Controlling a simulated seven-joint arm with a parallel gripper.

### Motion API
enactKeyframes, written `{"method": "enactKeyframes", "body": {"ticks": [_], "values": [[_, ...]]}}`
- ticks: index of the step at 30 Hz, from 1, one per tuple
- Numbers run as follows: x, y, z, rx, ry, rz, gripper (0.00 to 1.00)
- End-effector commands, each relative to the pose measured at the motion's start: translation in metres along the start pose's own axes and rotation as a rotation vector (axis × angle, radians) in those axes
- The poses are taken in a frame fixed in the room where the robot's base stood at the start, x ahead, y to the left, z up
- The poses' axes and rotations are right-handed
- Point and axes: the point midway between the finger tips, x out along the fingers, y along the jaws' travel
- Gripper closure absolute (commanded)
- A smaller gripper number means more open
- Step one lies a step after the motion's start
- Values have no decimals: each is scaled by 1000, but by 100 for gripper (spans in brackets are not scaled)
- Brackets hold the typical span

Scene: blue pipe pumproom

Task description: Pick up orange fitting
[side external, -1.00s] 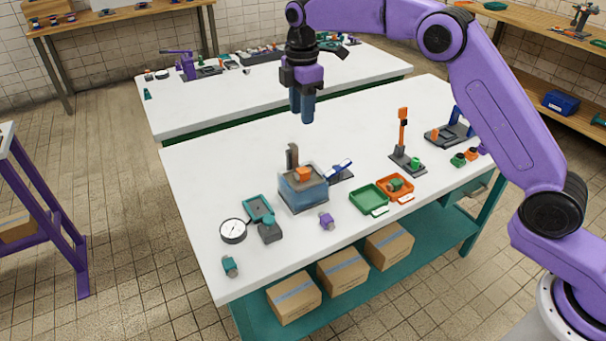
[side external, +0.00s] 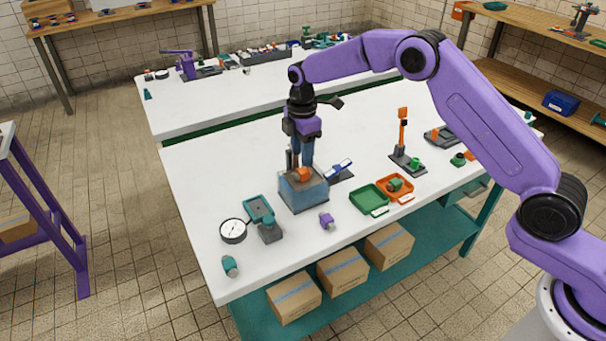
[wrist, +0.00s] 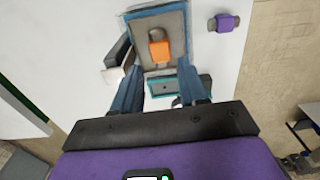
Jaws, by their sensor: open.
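The orange fitting (side external: 304,174) sits on top of a blue-and-grey block (side external: 304,195) near the middle of the front bench. In the wrist view the orange fitting (wrist: 159,51) lies on the block's grey top, inside its blue edge. My gripper (side external: 302,163) points down just above the block, its fingertips close to the fitting. In the wrist view my gripper (wrist: 160,76) is open and empty, and the fitting shows beyond the gap between the two blue fingers. I cannot tell whether a finger touches the fitting or the block.
A dark upright post (side external: 289,160) stands at the block's back. A blue-handled tool (side external: 340,168) lies to its right, a purple fitting (side external: 326,220) in front. A teal-edged tray (side external: 258,208) and gauge (side external: 233,230) are left. Green (side external: 369,199) and orange trays (side external: 396,187) are right.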

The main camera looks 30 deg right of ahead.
Motion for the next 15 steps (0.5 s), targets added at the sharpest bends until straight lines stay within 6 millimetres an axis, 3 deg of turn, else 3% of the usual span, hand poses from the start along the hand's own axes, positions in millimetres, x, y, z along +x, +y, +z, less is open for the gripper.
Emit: {"method": "enactKeyframes", "body": {"ticks": [15], "values": [[52,-1,2,1,0,0,57]]}}
